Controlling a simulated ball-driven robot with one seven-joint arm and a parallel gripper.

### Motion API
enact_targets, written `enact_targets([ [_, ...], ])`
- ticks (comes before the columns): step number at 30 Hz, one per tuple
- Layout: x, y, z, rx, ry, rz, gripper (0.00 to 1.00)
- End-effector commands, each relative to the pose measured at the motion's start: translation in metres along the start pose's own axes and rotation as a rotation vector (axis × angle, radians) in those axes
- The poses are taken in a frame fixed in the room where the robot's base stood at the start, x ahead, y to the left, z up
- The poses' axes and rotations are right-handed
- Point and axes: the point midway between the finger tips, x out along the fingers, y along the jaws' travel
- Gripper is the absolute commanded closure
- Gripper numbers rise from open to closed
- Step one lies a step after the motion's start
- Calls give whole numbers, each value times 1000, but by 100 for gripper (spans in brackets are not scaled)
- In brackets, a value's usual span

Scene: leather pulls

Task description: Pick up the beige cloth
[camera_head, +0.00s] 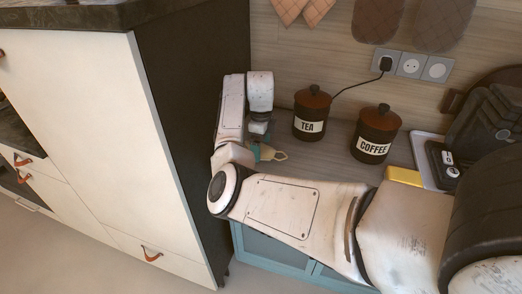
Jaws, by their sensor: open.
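A small pale yellow-beige piece (271,153), which may be the beige cloth, lies on the counter by the wall, just below and right of my gripper. A teal bit shows beside it, partly behind my arm. My gripper (258,138) points down close above this piece, left of the tea canister. Its jaws are small and partly hidden here, open, with nothing seen held between them. I cannot tell whether they touch the piece.
A tea canister (311,113) and a coffee canister (376,133) stand right of my gripper. A tall dark-sided cabinet (185,130) rises close on the left. A yellow block (404,176) and a black appliance (490,125) are at right. Quilted pads (301,8) hang above.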

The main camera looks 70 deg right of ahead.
Motion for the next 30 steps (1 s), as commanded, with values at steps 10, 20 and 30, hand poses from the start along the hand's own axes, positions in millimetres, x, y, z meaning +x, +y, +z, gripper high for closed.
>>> enact_targets([
  [10, 17, 0, 0, 1, 0, 1, 0],
  [20, 17, 0, 0, 0, 0, 0, 25],
  [30, 17, 0, 0, 0, 0, 0, 48],
])
